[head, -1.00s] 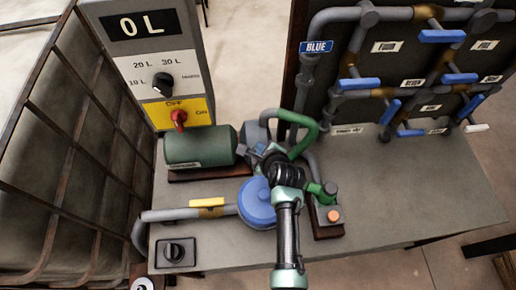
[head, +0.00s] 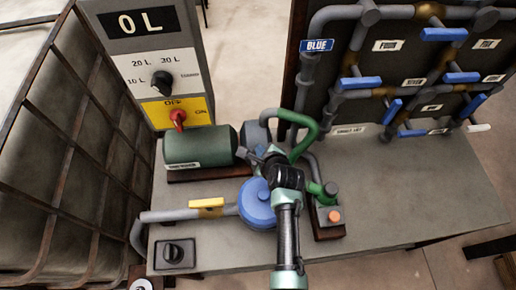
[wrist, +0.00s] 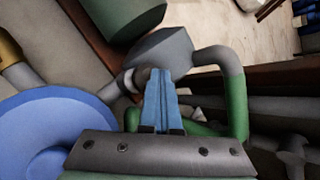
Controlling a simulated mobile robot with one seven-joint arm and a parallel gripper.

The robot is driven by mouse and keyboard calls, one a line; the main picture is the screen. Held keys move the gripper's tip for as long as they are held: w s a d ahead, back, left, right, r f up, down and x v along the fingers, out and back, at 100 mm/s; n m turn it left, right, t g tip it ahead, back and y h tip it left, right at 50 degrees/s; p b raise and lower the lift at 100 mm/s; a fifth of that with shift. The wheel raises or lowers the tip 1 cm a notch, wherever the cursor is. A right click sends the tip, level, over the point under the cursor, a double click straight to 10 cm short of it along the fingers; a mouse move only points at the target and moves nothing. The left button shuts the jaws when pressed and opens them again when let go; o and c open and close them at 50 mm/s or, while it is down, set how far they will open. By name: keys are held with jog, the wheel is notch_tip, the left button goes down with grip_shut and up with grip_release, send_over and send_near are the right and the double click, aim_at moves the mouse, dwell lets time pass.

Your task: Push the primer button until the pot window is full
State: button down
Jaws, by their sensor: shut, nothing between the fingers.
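A small orange button (head: 334,216) sits on a grey box on the brown base, right of my arm; I take it for the primer button. A green fitting with a dark cap (head: 330,189) is just behind it. A blue round housing (head: 257,203) stands left of my arm, partly covered by it; it also shows in the wrist view (wrist: 45,140). I cannot make out a pot window in either view. My gripper (head: 246,156) is above the pump, left of and behind the orange button. In the wrist view my gripper (wrist: 160,82) is shut and empty, pointing toward the grey pump body.
The green motor (head: 197,146) lies behind the blue housing. A control panel (head: 148,60) reads 0 L. A green pipe (head: 309,133) arches near my gripper. Blue-handled valves (head: 461,78) fill the back board. The bench (head: 420,200) is clear at the right.

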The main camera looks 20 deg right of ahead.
jog(key=shift+f, duration=0.5)
dwell(0.5)
jog(key=shift+r+p, duration=1.75)
jog(key=shift+r, duration=0.2)
notch_tip(320, 180, up, 5)
jog(key=p, duration=0.5)
